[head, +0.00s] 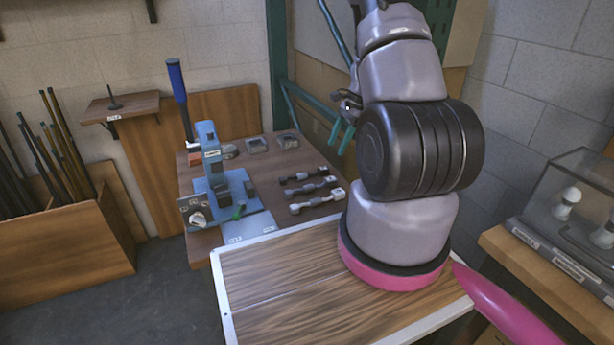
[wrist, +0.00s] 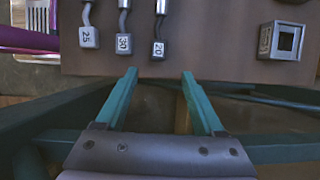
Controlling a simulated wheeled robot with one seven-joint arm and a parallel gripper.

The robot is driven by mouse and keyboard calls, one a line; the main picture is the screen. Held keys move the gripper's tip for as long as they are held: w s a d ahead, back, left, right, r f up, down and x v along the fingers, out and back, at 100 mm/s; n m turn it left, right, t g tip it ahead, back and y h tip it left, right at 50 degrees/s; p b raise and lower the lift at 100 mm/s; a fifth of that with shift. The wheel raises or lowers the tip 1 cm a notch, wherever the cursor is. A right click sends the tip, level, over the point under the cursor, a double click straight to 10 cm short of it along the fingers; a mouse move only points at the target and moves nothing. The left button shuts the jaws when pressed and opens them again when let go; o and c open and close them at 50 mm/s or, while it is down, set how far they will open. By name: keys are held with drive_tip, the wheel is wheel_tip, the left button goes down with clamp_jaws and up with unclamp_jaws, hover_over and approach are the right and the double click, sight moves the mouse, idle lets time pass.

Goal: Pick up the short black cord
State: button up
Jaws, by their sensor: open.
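Three dark cords with grey end blocks lie in a row on the brown table. In the wrist view, their blocks read 25 (wrist: 89,37), 30 (wrist: 124,43) and 20 (wrist: 159,49). In the head view, the farthest cord (head: 302,175) looks a little shorter than the middle cord (head: 309,187) and the nearest cord (head: 317,202). The cords' far ends are cut off in the wrist view. My gripper (wrist: 160,75) is open and empty. Its teal fingers are just off the table edge, apart from the cords, with the 20 block ahead between them.
A blue lever press (head: 213,170) stands on the table (head: 200,245), left of the cords. Teal frame posts (head: 278,70) stand behind. A glass case (head: 575,205) is at right.

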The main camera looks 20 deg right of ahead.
sight(325, 168)
drive_tip(key=x, duration=0.7)
drive_tip(key=shift+s+a, duration=0.2)
drive_tip(key=shift+a, duration=0.25)
drive_tip(key=shift+a+f, duration=0.15)
drive_tip(key=shift+f, duration=0.3)
clamp_jaws()
